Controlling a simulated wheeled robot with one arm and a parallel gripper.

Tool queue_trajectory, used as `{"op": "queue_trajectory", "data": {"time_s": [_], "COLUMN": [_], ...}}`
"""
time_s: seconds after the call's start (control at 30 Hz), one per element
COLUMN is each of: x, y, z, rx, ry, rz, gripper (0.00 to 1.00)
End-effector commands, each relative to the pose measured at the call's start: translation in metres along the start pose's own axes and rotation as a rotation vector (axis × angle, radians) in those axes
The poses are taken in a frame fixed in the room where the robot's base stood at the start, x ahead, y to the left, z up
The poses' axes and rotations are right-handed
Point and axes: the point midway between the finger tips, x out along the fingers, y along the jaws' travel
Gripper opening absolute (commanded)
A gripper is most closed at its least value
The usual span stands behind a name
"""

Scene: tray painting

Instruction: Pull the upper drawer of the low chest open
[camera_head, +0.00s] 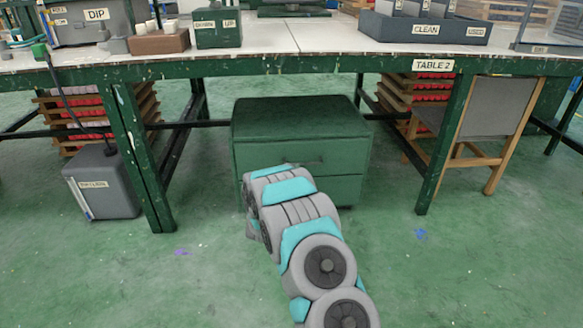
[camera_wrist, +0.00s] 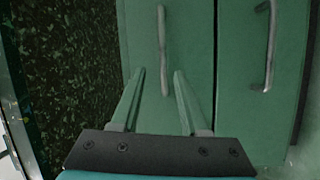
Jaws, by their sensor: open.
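The low green chest (camera_head: 300,118) stands under the table, with its upper drawer (camera_head: 345,158) above its lower drawer (camera_head: 347,190). Both drawers look shut. My arm covers part of the chest front in the head view and hides my gripper. In the wrist view, turned sideways, the upper drawer (camera_wrist: 195,50) is in the middle and the lower drawer (camera_wrist: 235,60) at right. My gripper (camera_wrist: 159,73) is open, its two fingers pointing at the upper drawer's grey bar handle (camera_wrist: 162,35). The handle's end appears between the fingertips; I cannot tell how deep.
The table (camera_head: 300,67) spans above the chest, with a green leg on either side (camera_head: 140,160) (camera_head: 445,150). The floor in front is mostly clear.

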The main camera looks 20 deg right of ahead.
Motion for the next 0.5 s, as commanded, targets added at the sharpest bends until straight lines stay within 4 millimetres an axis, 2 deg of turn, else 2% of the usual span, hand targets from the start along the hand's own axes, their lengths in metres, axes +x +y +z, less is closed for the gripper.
{"op": "queue_trajectory", "data": {"time_s": [0.03, 0.27, 0.37, 0.5], "x": [-0.001, 0.001, 0.008, 0.029], "y": [-0.010, -0.011, -0.010, -0.008], "z": [0.006, 0.018, 0.019, 0.021], "rx": [-0.033, -0.109, -0.111, -0.111], "ry": [-0.009, -0.034, -0.036, -0.036], "rz": [0.027, 0.112, 0.115, 0.115], "gripper": [0.45, 0.45, 0.45, 0.45]}}
